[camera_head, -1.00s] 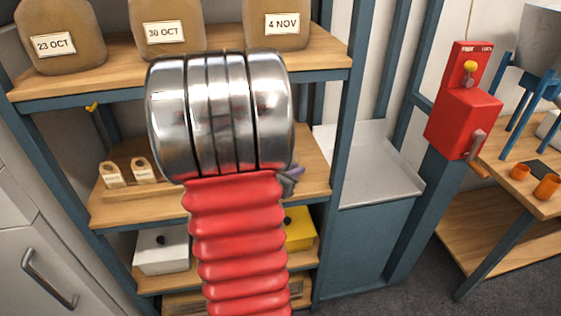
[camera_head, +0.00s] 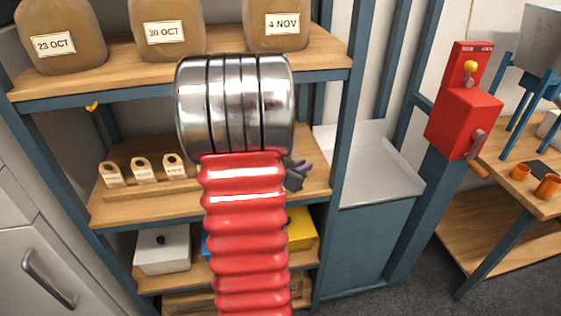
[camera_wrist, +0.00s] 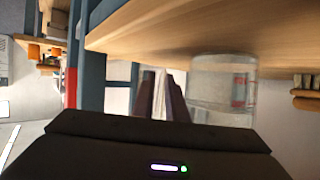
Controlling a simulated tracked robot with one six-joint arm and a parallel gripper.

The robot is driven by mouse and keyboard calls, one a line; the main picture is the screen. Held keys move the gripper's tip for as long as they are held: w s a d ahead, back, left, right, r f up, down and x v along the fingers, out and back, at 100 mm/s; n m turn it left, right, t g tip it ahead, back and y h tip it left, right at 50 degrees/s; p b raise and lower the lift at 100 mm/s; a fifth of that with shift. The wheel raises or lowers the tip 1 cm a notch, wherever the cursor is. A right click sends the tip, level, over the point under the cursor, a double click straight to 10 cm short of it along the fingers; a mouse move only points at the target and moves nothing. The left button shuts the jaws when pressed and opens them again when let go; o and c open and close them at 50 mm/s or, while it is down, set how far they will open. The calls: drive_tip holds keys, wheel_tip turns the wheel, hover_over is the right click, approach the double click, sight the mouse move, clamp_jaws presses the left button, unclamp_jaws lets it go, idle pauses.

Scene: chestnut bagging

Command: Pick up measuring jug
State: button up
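The measuring jug (camera_wrist: 222,88) shows in the wrist view as a clear, see-through vessel with red markings. It stands on a wooden shelf, and this view appears upside down. In the head view the jug is not visible; my red and metal arm covers that part of the shelf. My gripper (camera_wrist: 161,98) shows two dark fingers with a narrow light gap between them, and it appears open and empty. The fingers are to the left of the jug in the wrist view, apart from it sideways. In the head view the gripper (camera_head: 298,174) only peeks out right of my arm.
Tagged wooden blocks (camera_head: 145,170) stand left on the middle shelf (camera_head: 130,212). Dated sacks (camera_head: 167,30) fill the top shelf above. A white box (camera_head: 162,250) and a yellow box (camera_head: 301,229) sit below. A blue shelf post (camera_head: 342,150) bounds the right side.

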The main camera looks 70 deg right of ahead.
clamp_jaws()
idle(1.3)
drive_tip(key=shift+r, duration=0.2)
wheel_tip(320, 180, up, 10)
drive_tip(key=shift+f, duration=0.2)
idle(1.1)
idle(0.6)
